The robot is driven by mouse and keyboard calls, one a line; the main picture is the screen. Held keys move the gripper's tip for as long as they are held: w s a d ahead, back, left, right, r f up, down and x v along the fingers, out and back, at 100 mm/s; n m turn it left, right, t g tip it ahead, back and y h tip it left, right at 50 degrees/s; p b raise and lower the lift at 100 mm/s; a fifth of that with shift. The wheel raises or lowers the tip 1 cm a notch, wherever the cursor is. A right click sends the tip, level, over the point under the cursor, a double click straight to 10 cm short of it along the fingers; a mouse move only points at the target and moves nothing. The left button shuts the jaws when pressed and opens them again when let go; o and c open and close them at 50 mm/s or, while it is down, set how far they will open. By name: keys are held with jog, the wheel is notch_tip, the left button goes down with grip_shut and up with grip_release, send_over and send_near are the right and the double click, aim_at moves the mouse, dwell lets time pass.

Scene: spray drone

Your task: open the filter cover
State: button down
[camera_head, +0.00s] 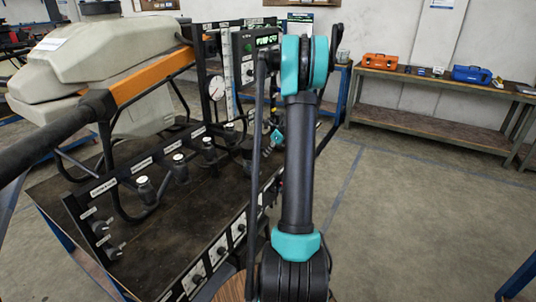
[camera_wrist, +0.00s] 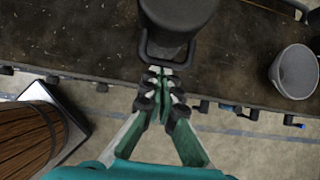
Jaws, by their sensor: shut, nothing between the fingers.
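In the wrist view a dark round cap with a loop handle (camera_wrist: 178,16), which looks like the filter cover, is at the top middle, over the dark bench top. My gripper (camera_wrist: 161,73) is below it in the picture, with its green-and-black fingers together and nothing between them. The fingertips overlap the lower bar of the loop; I cannot tell whether they touch it. The cap's upper part is cut off by the picture edge. In the head view my arm hides the cap and most of the gripper.
A grey bucket (camera_wrist: 295,72) stands at the right of the wrist view, and a wooden barrel (camera_wrist: 28,138) at the left. In the head view the drone's beige tank (camera_head: 110,50) and several bench fittings stand left of my arm. The floor at right is clear.

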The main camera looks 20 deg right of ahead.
jog(key=shift+r, duration=0.1)
jog(key=w+a+r+g+h, duration=0.4)
jog(key=w+r, duration=0.4)
jog(key=r, duration=0.3)
jog(key=shift+w+a+r+g, duration=0.25)
jog(key=shift+a+g, duration=0.55)
jog(key=shift+a, duration=0.55)
jog(key=shift+d, duration=0.1)
